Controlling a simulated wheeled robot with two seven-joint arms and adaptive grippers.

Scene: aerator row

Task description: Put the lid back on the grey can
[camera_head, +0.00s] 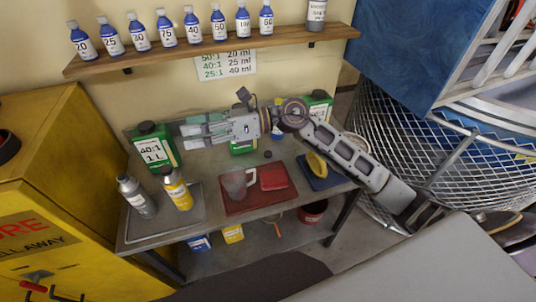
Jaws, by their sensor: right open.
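A grey can-like bottle (140,202) with a pale label stands upright on the grey tray (188,222) at the left of the table; I cannot tell whether its top is covered. A small dark round piece (268,154), possibly a lid, lies on the table behind the red mat. A grey vessel with a pale handle (236,186) stands on the red mat. My right gripper (186,131) reaches in from the right above the back of the table, fingers pointing left towards a green canister. It is open, with nothing visibly held. My left gripper is not in view.
A yellow bottle (177,190) stands beside the grey one. A green canister (153,148) stands at the back left. The red mat (256,206) also bears a red object (273,177). A yellow object (316,163) lies on a blue mat (323,179). A shelf (215,46) with bottles hangs above.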

